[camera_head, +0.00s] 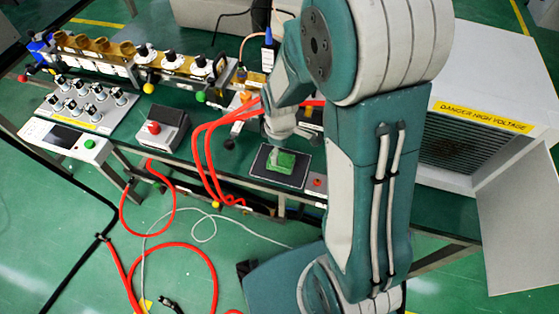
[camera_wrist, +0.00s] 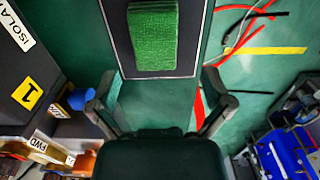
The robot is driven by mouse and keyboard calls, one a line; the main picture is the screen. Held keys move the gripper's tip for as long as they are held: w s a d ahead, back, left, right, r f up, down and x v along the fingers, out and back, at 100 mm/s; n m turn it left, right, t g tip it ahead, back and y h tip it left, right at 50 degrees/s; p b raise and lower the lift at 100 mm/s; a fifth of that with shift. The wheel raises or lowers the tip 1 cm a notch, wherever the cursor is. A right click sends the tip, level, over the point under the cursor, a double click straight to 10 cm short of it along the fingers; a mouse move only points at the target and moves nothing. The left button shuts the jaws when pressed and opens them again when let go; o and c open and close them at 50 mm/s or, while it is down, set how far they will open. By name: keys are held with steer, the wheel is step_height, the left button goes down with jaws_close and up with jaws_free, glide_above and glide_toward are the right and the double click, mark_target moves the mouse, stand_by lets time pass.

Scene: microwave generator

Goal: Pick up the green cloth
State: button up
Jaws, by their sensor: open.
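The green cloth (camera_head: 280,163) lies folded on a dark mat with a light border (camera_head: 263,173), near the front edge of the bench. In the wrist view the cloth (camera_wrist: 153,38) shows at the top centre, on the grey mat (camera_wrist: 125,50). My gripper (camera_wrist: 162,92) is open and empty, with its two fingers spread wide. The cloth appears beyond the fingertips, in line with the gap between them. In the head view my gripper (camera_head: 276,140) is just behind the cloth and partly hidden by my arm.
Red cables (camera_head: 205,150) run over the bench's front edge left of the mat. A grey box with a red button (camera_head: 155,128) stands further left. A small red-button unit (camera_head: 317,183) sits right of the mat. A large white high-voltage cabinet (camera_head: 480,100) stands at right.

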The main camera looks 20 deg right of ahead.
mark_target(281, 159)
steer(key=shift+d+f, duration=0.2)
steer(key=shift+f, duration=0.15)
step_height(281, 159, down, 4)
steer(key=shift+w+d+f, duration=0.1)
steer(key=shift+w+f, duration=0.05)
steer(key=shift+a+f, duration=0.2)
steer(key=shift+f, duration=0.15)
steer(key=shift+d, duration=0.2)
steer(key=c, duration=0.8)
